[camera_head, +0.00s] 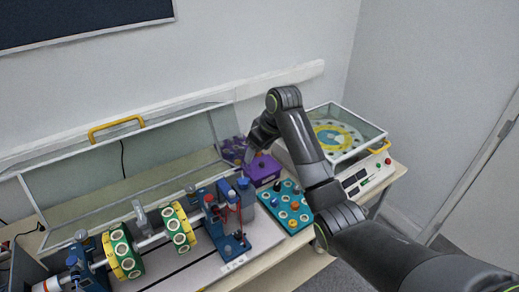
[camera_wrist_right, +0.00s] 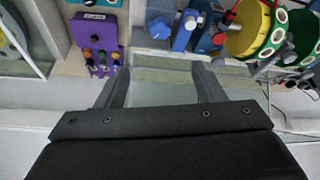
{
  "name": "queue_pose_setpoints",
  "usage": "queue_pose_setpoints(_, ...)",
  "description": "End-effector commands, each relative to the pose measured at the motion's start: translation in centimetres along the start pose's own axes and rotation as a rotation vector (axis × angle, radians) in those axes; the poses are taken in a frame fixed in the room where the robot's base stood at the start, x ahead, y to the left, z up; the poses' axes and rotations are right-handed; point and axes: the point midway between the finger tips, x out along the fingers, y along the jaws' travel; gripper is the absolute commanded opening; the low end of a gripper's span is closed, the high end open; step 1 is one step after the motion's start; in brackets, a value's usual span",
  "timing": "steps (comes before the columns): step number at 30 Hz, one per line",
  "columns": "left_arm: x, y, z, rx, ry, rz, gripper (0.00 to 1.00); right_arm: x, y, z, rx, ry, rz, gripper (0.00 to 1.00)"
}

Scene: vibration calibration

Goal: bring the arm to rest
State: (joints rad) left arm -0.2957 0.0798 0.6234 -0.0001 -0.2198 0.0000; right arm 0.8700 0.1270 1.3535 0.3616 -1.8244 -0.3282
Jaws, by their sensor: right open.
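My right arm comes in from the lower right of the head view and bends at a raised elbow. My right gripper (camera_head: 250,155) hangs above the back of the bench, close to a purple box (camera_head: 262,169) in that view. In the right wrist view, the two fingers of the right gripper (camera_wrist_right: 163,86) stand wide apart with nothing between them. The purple box (camera_wrist_right: 108,32) shows beyond the left finger there. Whether the gripper touches the box is unclear in the head view. My left gripper is in neither view.
A shaft rig with green and yellow discs (camera_head: 122,252) fills the bench's left. Its clear cover with a yellow handle (camera_head: 115,128) stands raised behind. A teal tray of knobs (camera_head: 277,213) lies in front of the box. A glass-topped dial unit (camera_head: 345,135) stands to the right.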

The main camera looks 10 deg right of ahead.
Motion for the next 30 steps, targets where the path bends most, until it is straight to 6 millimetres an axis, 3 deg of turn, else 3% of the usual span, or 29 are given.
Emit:
queue_pose_setpoints(10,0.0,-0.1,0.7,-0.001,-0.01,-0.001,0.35,0.2,0.0,0.2,0.003,-0.001,0.0,0.62)
queue_pose_setpoints(14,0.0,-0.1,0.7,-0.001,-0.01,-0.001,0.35,1.6,0.0,2.4,0.031,-0.006,0.009,0.62)
queue_pose_setpoints(17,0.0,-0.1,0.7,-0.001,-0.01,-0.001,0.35,3.5,-0.1,5.9,0.075,-0.013,0.023,0.62)
queue_pose_setpoints(22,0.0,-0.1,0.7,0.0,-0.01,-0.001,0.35,6.4,-0.8,13.4,0.17,-0.024,0.064,0.62)
queue_pose_setpoints(30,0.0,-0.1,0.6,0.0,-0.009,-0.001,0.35,8.0,-3.4,25.4,0.314,-0.045,0.141,0.62)
